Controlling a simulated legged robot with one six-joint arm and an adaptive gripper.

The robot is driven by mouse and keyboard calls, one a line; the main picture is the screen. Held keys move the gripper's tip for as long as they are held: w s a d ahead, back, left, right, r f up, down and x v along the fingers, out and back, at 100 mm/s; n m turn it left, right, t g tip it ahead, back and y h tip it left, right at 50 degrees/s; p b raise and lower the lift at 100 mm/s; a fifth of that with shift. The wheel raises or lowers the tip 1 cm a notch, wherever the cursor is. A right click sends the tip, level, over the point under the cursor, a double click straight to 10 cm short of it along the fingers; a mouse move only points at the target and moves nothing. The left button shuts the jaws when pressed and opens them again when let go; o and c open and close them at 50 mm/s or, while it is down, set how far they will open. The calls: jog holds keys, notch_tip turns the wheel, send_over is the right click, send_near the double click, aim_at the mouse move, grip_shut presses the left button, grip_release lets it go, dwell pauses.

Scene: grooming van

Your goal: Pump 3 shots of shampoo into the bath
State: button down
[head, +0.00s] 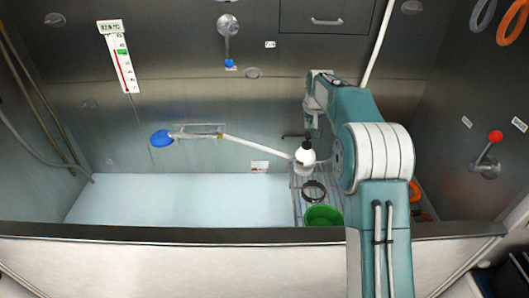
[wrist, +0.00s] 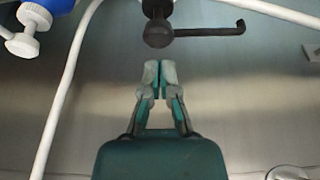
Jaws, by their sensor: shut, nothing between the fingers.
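A white bottle (head: 305,156) with a black pump top stands at the right end of the bath, on a slatted rack. In the wrist view its black pump head (wrist: 158,33) has a long thin spout pointing right. I cannot read a label on it. My gripper (wrist: 158,68) is shut and empty, its fingertips just short of the pump head in that picture; I cannot tell if they touch. In the head view it hangs above the bottle, partly hidden by my arm. The bath (head: 170,200) has a pale, bare bottom at left.
A white hose with a blue shower head (head: 161,138) crosses behind the bottle. A green bowl (head: 323,215) and dark ring (head: 313,191) sit on the rack. A blue item with a white knob (wrist: 22,45) is at the wrist view's upper left. The bath's front rim (head: 150,233) is near.

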jog(key=shift+r, duration=3)
